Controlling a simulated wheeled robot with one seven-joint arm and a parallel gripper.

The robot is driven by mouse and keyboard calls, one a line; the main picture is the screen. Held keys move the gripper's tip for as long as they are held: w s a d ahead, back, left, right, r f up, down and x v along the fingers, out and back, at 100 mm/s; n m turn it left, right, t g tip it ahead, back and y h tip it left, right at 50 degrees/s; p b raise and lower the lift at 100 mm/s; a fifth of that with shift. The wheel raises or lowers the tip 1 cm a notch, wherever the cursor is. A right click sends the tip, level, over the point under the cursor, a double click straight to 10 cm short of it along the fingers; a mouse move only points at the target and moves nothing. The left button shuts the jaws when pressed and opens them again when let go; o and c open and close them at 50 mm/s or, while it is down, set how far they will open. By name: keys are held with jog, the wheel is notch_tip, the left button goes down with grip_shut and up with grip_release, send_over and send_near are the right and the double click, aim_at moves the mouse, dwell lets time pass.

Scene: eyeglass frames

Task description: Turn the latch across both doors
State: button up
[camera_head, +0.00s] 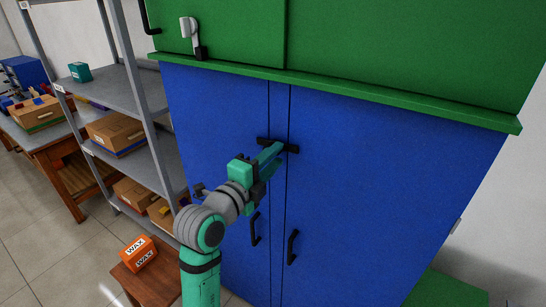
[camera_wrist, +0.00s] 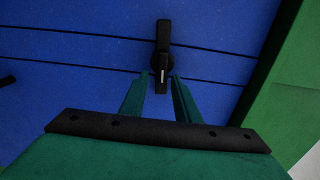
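The black latch (camera_head: 291,148) is a short bar on the upper part of the blue cabinet doors. It lies roughly level in the head view and reaches over the seams between the left door (camera_head: 215,110) and the right door (camera_head: 380,180).
Two black door handles (camera_head: 291,247) sit lower down. A green cabinet (camera_head: 400,45) with an overhanging ledge is above the doors. Grey shelves (camera_head: 120,90) with boxes stand at left. An orange WAX box (camera_head: 139,253) rests on a low wooden stool.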

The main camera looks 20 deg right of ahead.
aim_at(266, 143)
jog(key=v, duration=1)
jog(key=shift+a, duration=0.25)
jog(key=shift+o, duration=0.3)
jog(key=o, duration=0.5)
jog(key=shift+o, duration=0.7)
jog(key=shift+n, duration=0.4)
jog(key=w+d+n, duration=0.7)
jog(key=w+n, duration=0.1)
jog(key=n, duration=1)
jog(key=shift+w+d+r, duration=0.15)
jog(key=shift+d+r, duration=0.1)
jog(key=shift+d, duration=0.05)
jog(key=shift+c, duration=0.3)
